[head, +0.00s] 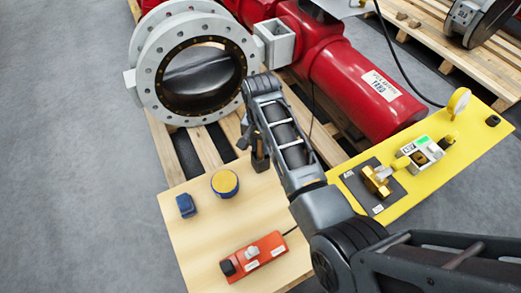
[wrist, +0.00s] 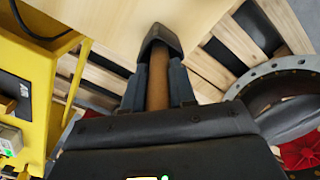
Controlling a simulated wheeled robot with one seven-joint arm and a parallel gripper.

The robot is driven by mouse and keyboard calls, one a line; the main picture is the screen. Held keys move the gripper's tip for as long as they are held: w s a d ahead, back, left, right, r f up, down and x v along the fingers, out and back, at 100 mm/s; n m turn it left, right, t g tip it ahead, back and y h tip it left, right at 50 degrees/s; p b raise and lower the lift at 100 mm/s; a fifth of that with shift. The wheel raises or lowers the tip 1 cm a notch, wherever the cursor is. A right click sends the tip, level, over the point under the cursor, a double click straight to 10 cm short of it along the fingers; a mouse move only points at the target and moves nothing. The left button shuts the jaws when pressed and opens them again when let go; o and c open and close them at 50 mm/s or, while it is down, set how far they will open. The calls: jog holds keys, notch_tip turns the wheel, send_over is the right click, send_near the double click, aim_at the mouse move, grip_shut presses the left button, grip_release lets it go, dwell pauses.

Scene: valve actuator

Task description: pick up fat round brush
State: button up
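My gripper (wrist: 160,85) reaches down at the back right corner of the light wooden board (head: 190,235). In the wrist view, a thick brown round handle (wrist: 158,80) with a dark, blunt end (wrist: 160,42) lies between the two dark fingers; I take it to be the fat round brush. The fingers sit close against both sides of the handle, so the gripper looks shut on it. In the head view, only a small dark part (head: 260,163) shows below my gripper, and the arm hides the rest. Whether the brush touches the board cannot be told.
A round blue-and-yellow jar (head: 225,184) and a small blue block (head: 186,205) stand on the board, with a red switch box (head: 253,256) in front. A yellow panel (head: 450,175) with fittings is at right. A large flanged valve (head: 196,62) on a pallet stands behind.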

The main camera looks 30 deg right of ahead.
grip_shut()
